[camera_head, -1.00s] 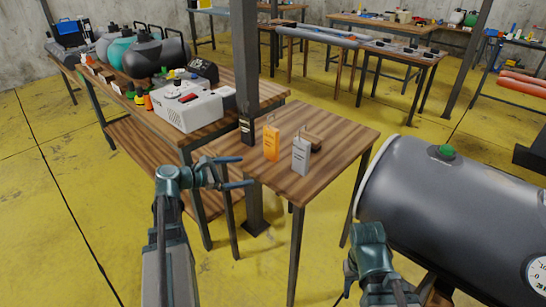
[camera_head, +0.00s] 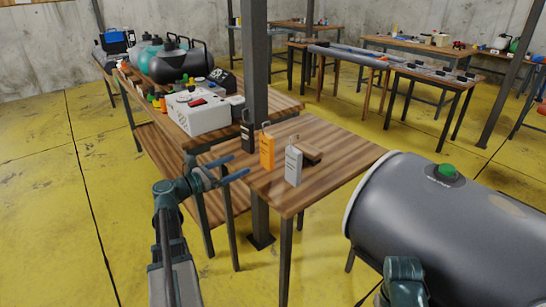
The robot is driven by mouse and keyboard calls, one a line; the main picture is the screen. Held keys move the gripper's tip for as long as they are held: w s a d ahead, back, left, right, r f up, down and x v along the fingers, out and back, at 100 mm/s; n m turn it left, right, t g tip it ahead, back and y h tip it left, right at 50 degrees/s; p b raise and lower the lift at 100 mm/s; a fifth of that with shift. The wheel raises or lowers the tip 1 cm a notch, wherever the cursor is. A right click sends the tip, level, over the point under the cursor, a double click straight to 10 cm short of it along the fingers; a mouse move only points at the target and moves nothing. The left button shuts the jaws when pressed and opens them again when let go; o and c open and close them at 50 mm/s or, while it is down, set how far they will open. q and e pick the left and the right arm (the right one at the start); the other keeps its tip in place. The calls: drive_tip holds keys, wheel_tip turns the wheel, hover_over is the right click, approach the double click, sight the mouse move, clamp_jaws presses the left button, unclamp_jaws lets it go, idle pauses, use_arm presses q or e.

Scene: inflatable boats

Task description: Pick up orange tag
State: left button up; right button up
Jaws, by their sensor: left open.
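The orange tag (camera_head: 267,152) stands upright on the small wooden table (camera_head: 330,150), with a wire loop at its top. A white-grey tag (camera_head: 293,167) stands just right of it, and a black tag (camera_head: 247,136) stands to its left by the post. My left gripper (camera_head: 240,167) is open and empty at the table's left edge, left of the orange tag and apart from it in the picture. Its fingers point right, towards the tags. Part of my right arm (camera_head: 404,280) shows at the bottom right; its fingertips are out of view.
A white device (camera_head: 197,113) sits on the long bench at left. A large grey tank (camera_head: 440,215) stands close on the right.

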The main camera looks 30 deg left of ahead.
sight(268, 135)
use_arm(q)
drive_tip(key=x, duration=0.8)
drive_tip(key=shift+w+d, duration=0.15)
drive_tip(key=shift+w, duration=0.05)
drive_tip(key=shift+w+d+f, duration=0.15)
drive_tip(key=shift+w+f, duration=0.05)
drive_tip(key=shift+w, duration=0.25)
drive_tip(key=x, duration=0.4)
drive_tip(key=shift+w+d+f+b, duration=0.1)
drive_tip(key=shift+b, duration=0.25)
drive_tip(key=c, duration=1.4)
wheel_tip(268, 135, up, 10)
drive_tip(key=p, duration=1)
